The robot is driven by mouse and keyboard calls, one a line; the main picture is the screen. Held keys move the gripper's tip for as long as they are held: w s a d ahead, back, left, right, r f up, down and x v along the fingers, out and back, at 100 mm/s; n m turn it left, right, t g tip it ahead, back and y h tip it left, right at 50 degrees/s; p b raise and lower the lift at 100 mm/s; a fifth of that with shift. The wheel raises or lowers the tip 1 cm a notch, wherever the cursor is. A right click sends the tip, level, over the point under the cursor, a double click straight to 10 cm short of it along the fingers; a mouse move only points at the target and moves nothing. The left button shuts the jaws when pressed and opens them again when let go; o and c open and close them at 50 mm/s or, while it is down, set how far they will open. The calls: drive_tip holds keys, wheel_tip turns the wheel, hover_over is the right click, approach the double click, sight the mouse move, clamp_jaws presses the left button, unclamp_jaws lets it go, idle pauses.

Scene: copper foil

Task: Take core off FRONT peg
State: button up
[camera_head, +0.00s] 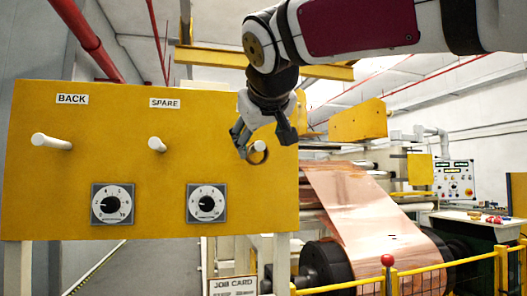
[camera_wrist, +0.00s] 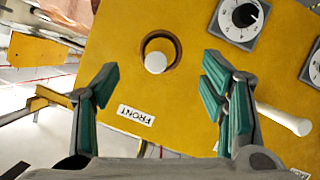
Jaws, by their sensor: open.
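The core is a brown ring around the pale FRONT peg (camera_wrist: 155,63) in the wrist view (camera_wrist: 179,48). The peg's round end shows inside the ring. The FRONT label (camera_wrist: 136,115) appears upside down there. In the head view the core (camera_head: 265,158) shows only in part, behind my gripper (camera_head: 263,148), which hangs before the right end of the yellow board (camera_head: 110,150). In the wrist view my gripper (camera_wrist: 160,75) is open, with green-padded fingers left and right of the core in the picture. Neither finger visibly touches it.
The BACK peg (camera_head: 52,142) and SPARE peg (camera_head: 157,144) are bare. The SPARE peg also shows beside my right finger in the wrist view (camera_wrist: 285,118). Two dials (camera_head: 207,203) sit below. Copper foil (camera_head: 350,200) and a yellow railing (camera_head: 440,267) are at the right.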

sight(259, 148)
drive_tip(key=shift+p+x, duration=0.8)
drive_tip(key=shift+x, duration=2.6)
drive_tip(key=shift+c, duration=0.3)
drive_tip(key=c, duration=0.8)
